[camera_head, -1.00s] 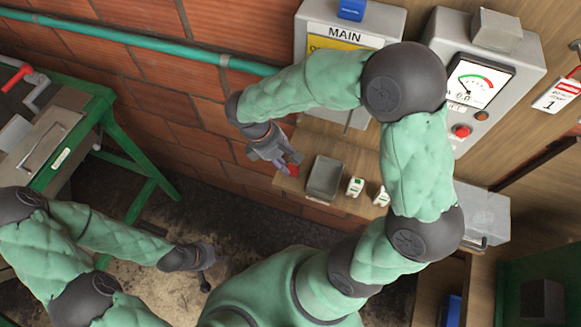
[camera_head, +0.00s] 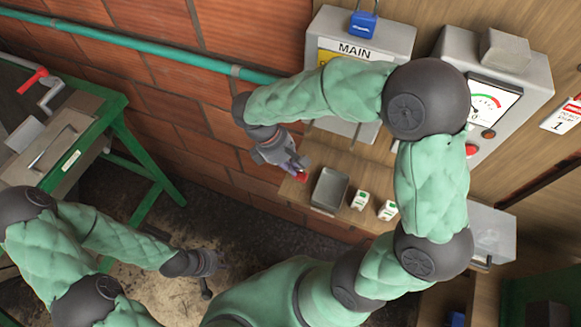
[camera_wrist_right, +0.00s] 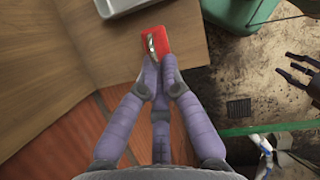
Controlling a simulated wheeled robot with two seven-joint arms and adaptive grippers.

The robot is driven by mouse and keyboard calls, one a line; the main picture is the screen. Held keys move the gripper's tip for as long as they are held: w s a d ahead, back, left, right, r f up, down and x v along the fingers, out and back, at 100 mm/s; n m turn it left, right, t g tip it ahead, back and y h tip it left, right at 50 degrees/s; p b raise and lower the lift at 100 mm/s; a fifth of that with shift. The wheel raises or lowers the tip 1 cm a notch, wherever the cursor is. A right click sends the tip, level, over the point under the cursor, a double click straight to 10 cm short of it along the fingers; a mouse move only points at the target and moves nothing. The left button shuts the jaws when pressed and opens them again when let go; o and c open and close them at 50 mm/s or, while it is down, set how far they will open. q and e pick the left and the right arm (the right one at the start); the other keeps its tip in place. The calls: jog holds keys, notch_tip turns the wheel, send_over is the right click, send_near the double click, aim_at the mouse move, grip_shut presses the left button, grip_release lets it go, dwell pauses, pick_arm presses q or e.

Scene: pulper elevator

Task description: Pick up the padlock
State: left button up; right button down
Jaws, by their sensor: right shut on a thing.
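The red padlock (camera_wrist_right: 155,40), with a metal shackle, is between the fingertips of my right gripper (camera_wrist_right: 160,64) in the right wrist view. The right gripper is shut on it, over the wooden shelf near its corner. In the head view only a small red part of the padlock (camera_head: 301,177) shows beside my right gripper (camera_head: 292,165). I cannot tell whether the padlock touches the shelf. My left gripper (camera_head: 210,264) is low at the left, away from the shelf. In the right wrist view its dark fingers (camera_wrist_right: 302,72) look spread and empty.
A grey tray (camera_head: 329,188) and two small white-and-green items (camera_head: 360,200) are on the wooden shelf (camera_head: 318,140). A MAIN box (camera_head: 352,50) with a blue padlock (camera_head: 363,24) and a gauge box (camera_head: 530,85) are behind. A green-framed bench (camera_head: 125,130) stands left.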

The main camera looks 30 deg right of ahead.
pick_arm(q)
notch_tip(320, 180, up, 2)
jog(key=shift+r+p, duration=0.2)
jog(key=shift+p, duration=0.9)
pick_arm(e)
jog(key=s+a+r, duration=0.8)
jog(key=s+r, duration=0.2)
jog(key=s, duration=0.1)
jog(key=shift+a, duration=0.2)
